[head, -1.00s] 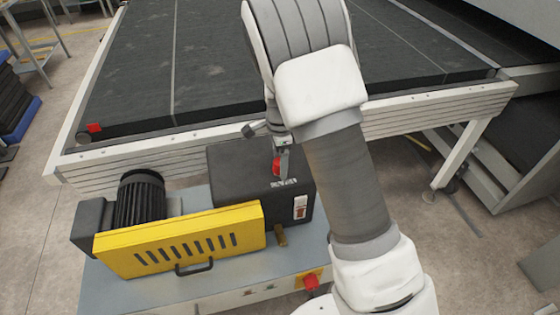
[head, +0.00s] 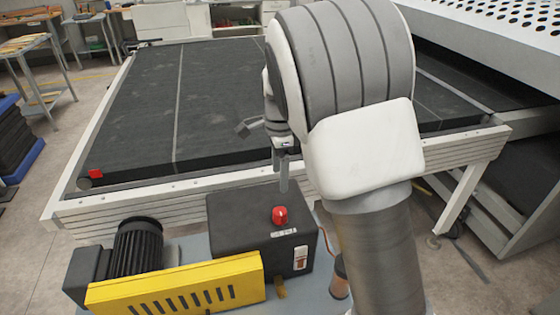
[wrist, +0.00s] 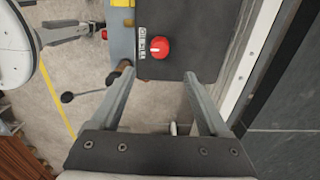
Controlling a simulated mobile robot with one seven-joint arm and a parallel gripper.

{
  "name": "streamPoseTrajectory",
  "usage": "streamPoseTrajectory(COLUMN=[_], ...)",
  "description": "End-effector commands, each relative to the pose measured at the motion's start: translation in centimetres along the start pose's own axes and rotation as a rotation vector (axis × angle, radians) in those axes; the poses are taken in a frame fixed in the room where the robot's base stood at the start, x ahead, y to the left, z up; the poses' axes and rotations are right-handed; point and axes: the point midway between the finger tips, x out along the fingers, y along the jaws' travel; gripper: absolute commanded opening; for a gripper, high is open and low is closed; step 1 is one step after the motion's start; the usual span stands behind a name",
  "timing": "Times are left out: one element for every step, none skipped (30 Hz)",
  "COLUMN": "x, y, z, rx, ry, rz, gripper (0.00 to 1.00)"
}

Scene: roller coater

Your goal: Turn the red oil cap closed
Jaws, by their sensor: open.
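The red oil cap (head: 280,215) sits on top of the dark grey box (head: 235,218), behind a small label. In the wrist view the red cap (wrist: 159,48) shows a pale line across its top, beyond the fingertips and between their lines. My gripper (head: 283,185) is above the box, behind the cap in the head view, and does not touch it. In the wrist view my gripper (wrist: 158,78) has its two fingers wide apart with nothing between them.
A yellow slotted guard (head: 175,282) and a black finned motor (head: 138,248) stand left of the box. The conveyor's pale side rail (head: 150,205) runs close behind it. A copper-coloured cylinder (head: 340,278) stands at its right.

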Motion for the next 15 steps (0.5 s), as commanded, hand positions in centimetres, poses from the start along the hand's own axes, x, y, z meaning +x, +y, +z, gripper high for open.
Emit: streamPoseTrajectory(x=[-0.9,-1.4,-1.9,-2.2,-2.5,-2.8,-2.9,-3.0,-3.2,-3.2,-3.2,-3.3,-3.3,-3.3,-3.2], y=[0.0,0.0,0.0,-0.1,0.0,0.0,0.0,0.0,0.0,0.0,0.0,0.0,0.0,0.0,0.0], z=[0.0,0.0,0.0,0.0,0.0,0.0,0.0,0.0,0.0,0.0,0.0,0.0,0.0,0.0,0.0], rx=[0.0,0.0,0.0,0.0,0.0,0.0,0.0,0.0,0.0,0.0,0.0,0.001,0.001,0.001,0.001], ry=[-0.001,-0.001,-0.001,-0.001,-0.001,0.0,0.0,0.0,0.0,0.001,0.001,0.001,0.001,0.001,0.0], rz=[-0.002,-0.002,-0.002,-0.002,-0.002,0.0,0.001,0.001,0.001,0.001,0.001,0.001,0.001,0.001,0.001], gripper=[0.79,0.79,0.79,0.79,0.79,0.79,0.79,0.79,0.79,0.79,0.79,0.79,0.79,0.79,0.79])
